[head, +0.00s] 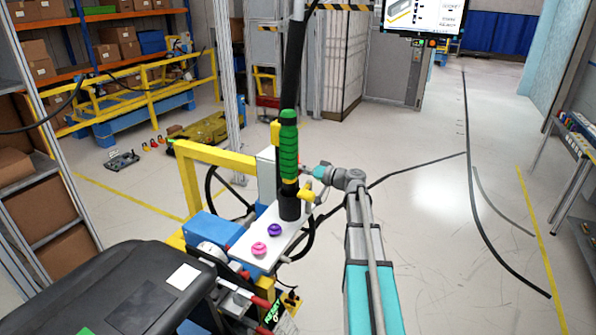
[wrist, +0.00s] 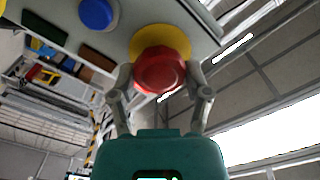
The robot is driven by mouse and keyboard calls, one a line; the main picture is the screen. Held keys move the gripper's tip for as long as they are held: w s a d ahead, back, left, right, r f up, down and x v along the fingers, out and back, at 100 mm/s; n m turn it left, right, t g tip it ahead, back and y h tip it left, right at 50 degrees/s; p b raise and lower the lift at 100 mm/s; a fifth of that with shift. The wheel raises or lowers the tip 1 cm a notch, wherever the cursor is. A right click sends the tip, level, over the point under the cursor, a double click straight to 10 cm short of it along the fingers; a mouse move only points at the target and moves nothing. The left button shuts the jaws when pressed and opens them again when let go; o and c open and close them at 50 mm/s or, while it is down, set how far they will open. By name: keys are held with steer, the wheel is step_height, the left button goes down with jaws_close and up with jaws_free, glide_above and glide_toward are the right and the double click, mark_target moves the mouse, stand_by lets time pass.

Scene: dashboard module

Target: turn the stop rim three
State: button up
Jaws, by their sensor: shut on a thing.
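The red stop knob (wrist: 159,71) sits on a round yellow base (wrist: 163,40) on a grey panel (wrist: 190,15) in the wrist view. My gripper (wrist: 160,78) has one finger on each side of the knob's rim and is shut on it. In the head view my gripper (head: 314,173) reaches in from the right, beside the dark post with the green sleeve (head: 289,145). The stop knob cannot be made out in the head view.
A blue round button (wrist: 97,13) is beside the stop on the panel. In the head view, a purple knob (head: 275,230) and a pink knob (head: 259,248) stand on a white plate below my gripper. A yellow frame (head: 192,180) is to the left. Open floor lies to the right.

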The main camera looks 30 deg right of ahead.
steer(key=shift+w, duration=0.1)
stand_by(0.3)
steer(key=o, duration=1.2)
steer(key=shift+c, duration=0.2)
steer(key=v, duration=1.2)
